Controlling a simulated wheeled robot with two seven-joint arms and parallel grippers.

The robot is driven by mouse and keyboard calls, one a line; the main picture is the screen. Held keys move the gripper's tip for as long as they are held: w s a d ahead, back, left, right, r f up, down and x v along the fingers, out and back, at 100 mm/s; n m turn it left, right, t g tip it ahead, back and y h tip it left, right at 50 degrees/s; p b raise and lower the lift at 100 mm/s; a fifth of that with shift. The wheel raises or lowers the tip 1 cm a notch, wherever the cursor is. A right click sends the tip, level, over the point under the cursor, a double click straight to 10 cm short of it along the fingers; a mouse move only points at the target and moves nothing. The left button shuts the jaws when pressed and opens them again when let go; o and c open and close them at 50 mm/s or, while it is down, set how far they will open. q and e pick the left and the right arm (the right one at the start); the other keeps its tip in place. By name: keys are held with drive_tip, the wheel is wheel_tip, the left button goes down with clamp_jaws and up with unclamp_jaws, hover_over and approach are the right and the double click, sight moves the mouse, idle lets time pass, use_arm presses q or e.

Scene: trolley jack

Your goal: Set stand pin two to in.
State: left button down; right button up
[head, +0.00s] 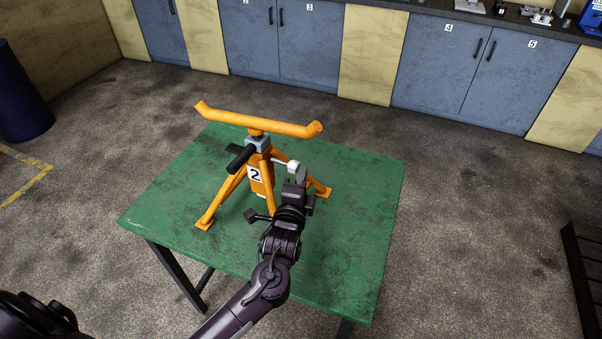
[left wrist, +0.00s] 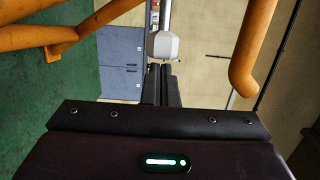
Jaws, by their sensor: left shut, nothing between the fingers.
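An orange stand (head: 255,170) with a "2" plate stands upright on a green table. Its pin (head: 292,167) shows as a pale block-shaped head on a short thin rod, sticking out to the right of the stand's post. My left gripper (head: 301,176) is just right of and nearer than the pin head, shut and empty. In the left wrist view the pin head (left wrist: 163,45) is straight beyond the shut fingertips (left wrist: 161,68). Whether they touch it I cannot tell. How deep the pin sits is not clear. My right gripper is out of view.
The green table (head: 350,220) has bare room around the stand. A black handle (head: 240,158) sticks out of the stand toward the front left. The orange top bar (head: 255,120) spans above, and the stand's splayed legs are close to my left gripper. Blue cabinets (head: 440,65) line the back wall.

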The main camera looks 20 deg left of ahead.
sight(289, 170)
use_arm(q)
drive_tip(key=shift+w+f, duration=0.1)
drive_tip(key=a, duration=0.3)
drive_tip(key=shift+w+p, duration=0.15)
drive_tip(key=shift+p, duration=0.2)
drive_tip(key=shift+a, duration=0.4)
